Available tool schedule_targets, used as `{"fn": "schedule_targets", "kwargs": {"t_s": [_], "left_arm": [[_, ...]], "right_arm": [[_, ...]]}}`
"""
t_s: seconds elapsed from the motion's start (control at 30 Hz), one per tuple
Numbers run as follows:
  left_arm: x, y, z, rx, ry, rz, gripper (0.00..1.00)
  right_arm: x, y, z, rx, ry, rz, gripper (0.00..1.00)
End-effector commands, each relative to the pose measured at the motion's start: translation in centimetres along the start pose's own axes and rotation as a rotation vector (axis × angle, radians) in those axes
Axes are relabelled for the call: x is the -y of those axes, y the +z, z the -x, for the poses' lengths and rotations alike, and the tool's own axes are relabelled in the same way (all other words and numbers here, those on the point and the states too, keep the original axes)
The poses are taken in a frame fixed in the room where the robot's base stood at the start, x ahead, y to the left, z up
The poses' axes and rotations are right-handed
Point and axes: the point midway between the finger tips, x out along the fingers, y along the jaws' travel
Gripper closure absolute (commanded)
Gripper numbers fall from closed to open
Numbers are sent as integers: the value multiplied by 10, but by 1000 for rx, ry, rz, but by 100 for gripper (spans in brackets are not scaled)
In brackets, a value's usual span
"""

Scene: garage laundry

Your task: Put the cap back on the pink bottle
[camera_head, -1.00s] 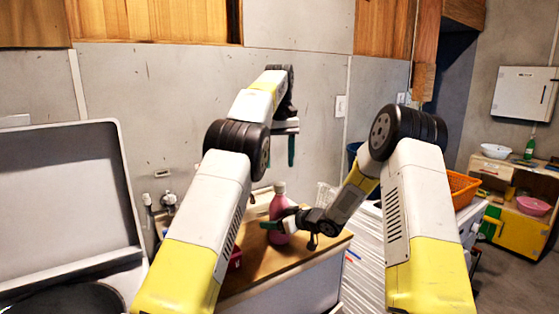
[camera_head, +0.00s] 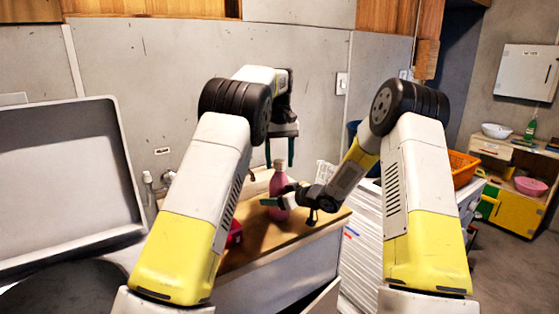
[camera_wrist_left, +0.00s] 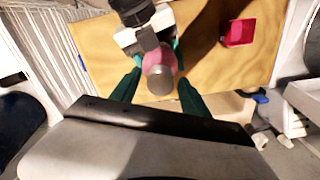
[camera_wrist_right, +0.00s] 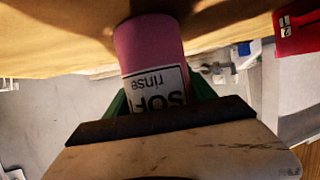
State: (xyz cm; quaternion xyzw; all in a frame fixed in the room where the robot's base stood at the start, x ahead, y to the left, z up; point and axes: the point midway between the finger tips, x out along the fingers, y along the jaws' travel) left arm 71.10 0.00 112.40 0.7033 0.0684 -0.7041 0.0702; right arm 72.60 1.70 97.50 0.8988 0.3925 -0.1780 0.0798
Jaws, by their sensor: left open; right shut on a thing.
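The pink bottle (camera_head: 280,186) stands upright at the wooden counter, with a grey-brown cap (camera_head: 279,163) at its top. My right gripper (camera_head: 279,201) is shut on the bottle's body from the side; its label shows in the right wrist view (camera_wrist_right: 155,88). My left gripper (camera_head: 280,160) points down with its fingers open on either side of the cap. In the left wrist view the cap (camera_wrist_left: 160,82) lies between the open fingers, over the pink bottle top. I cannot tell whether the cap is fully seated.
A red box (camera_head: 235,233) is on the wooden counter (camera_head: 262,250), left of the bottle. A grey open lid (camera_head: 65,175) stands at the left. An orange basket (camera_head: 462,168) is to the right, behind my right arm. A wall is close behind the bottle.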

Motion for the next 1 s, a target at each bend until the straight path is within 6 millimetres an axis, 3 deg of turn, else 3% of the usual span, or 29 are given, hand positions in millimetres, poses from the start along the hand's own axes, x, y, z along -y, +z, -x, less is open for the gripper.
{"fn": "schedule_targets", "kwargs": {"t_s": [0.17, 0.4, 0.47, 0.7, 0.73, 0.8, 0.87, 1.0], "left_arm": [[0, 0, 0, 0, 0, 0, 46], [0, 0, 0, 0, 0, 0, 91], [0, 0, 0, 0, 0, 0, 100], [0, 0, 0, 0, 0, -6, 100], [0, 0, 0, 0, 0, -6, 63], [0, 0, 0, 0, 0, -6, 50], [0, 0, 0, 0, 0, -6, 40], [0, 0, 0, 0, 0, -6, 40]], "right_arm": [[0, 0, 0, -1, 0, 1, 100], [0, 0, 0, -1, 0, 1, 100], [0, 0, 0, -1, 0, 1, 100], [0, 0, 0, -1, 0, 1, 100], [0, 0, 0, -1, 0, 1, 100], [0, 0, 0, -1, 0, 1, 100], [0, 0, 0, -1, 0, 1, 100], [0, 0, 0, -1, 0, 1, 100]]}}
